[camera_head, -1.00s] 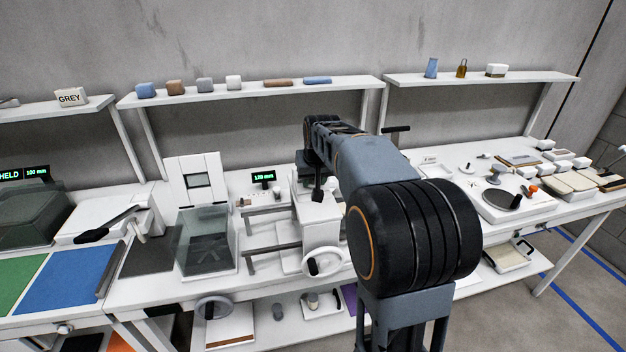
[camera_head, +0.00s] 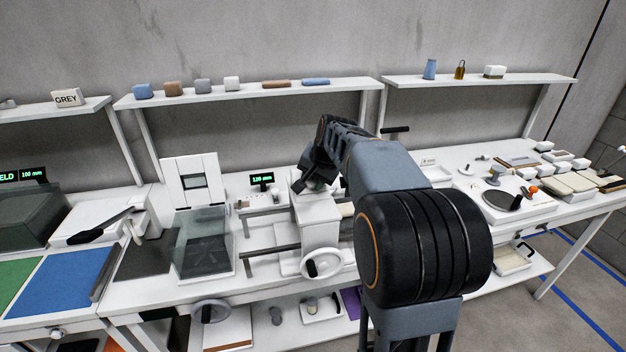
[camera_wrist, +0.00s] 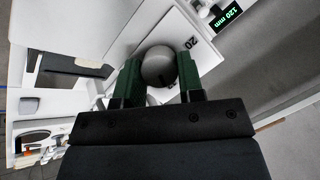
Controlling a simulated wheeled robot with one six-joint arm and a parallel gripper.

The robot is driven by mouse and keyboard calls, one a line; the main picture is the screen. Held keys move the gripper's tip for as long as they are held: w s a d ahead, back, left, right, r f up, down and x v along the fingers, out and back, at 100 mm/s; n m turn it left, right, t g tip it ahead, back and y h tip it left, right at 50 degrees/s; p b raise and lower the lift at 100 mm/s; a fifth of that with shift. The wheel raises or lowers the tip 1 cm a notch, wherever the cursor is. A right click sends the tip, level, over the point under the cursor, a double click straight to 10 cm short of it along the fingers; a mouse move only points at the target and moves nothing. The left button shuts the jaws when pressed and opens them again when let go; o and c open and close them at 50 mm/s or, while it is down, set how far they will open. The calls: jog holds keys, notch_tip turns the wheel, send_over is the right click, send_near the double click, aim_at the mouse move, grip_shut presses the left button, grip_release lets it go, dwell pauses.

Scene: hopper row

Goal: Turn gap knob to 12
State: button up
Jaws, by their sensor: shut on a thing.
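The gap knob (camera_wrist: 159,66) is a round grey knob on the white machine's top plate. In the wrist view it sits between the two green fingers of my gripper (camera_wrist: 158,76), which are shut on its sides. The number 20 is printed on the plate beside it; other markings and the pointer are not clear. In the head view my gripper (camera_head: 314,186) is over the top of the white machine (camera_head: 316,222), and the knob is hidden there. A small display (camera_head: 262,179) behind the machine reads 120 mm.
A white handwheel (camera_head: 322,263) is on the machine's front, with rails (camera_head: 270,249) to its left. A clear bin (camera_head: 203,245) stands further left. A shelf (camera_head: 250,95) with several small blocks runs behind.

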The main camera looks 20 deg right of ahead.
dwell(0.4)
jog(key=o, duration=0.9)
jog(key=v, duration=1.4)
jog(key=shift+w+b, duration=0.1)
jog(key=shift+b, duration=0.25)
